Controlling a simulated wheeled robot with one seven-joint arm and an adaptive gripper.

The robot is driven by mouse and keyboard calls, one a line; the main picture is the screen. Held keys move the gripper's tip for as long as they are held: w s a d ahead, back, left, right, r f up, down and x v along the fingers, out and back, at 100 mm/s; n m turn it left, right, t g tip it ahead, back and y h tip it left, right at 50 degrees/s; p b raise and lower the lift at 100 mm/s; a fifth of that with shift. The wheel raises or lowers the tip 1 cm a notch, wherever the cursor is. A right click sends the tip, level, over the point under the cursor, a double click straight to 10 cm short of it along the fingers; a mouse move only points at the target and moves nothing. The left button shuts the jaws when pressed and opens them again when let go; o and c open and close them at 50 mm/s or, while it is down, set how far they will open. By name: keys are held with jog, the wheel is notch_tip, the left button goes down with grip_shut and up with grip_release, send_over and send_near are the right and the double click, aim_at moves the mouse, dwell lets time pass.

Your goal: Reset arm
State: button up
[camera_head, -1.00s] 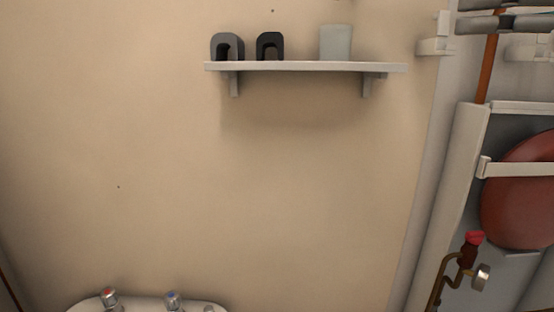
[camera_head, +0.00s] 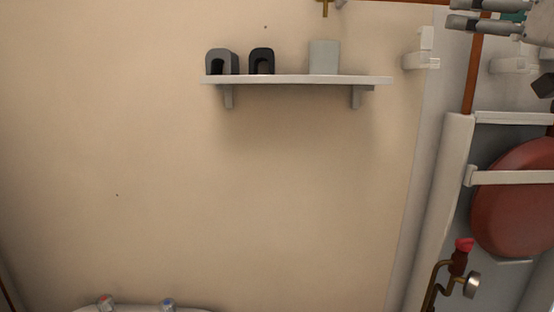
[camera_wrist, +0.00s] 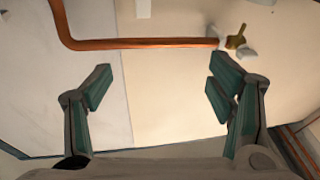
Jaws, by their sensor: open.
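My gripper shows at the top right of the head view (camera_head: 458,13), partly cut off by the frame edge. In the wrist view my gripper (camera_wrist: 160,82) has its two green-padded fingers spread wide apart. Nothing is between the fingers. Behind them are a pale wall and a copper pipe (camera_wrist: 140,43) that ends at a brass valve (camera_wrist: 235,38). The fingers look clear of the pipe.
A basin edge (camera_head: 140,309) shows below. The wall's middle is bare.

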notch_tip(320, 180, down, 16)
jog(key=s+m+g+h, duration=0.3)
jog(key=m+g+h, duration=0.3)
jog(key=h, duration=0.2)
jog(key=s+a+f+n+g+y, duration=0.1)
jog(key=s+a+f+g, duration=0.3)
jog(key=f, duration=0.5)
jog(key=s+a+f+n+g+y, duration=0.2)
jog(key=s+a+f+g+y, duration=0.1)
jog(key=s+a+f, duration=0.4)
jog(key=s+f+g, duration=0.1)
jog(key=s+f, duration=0.2)
jog(key=shift+s+a+g, duration=0.35)
jog(key=shift+g, duration=0.05)
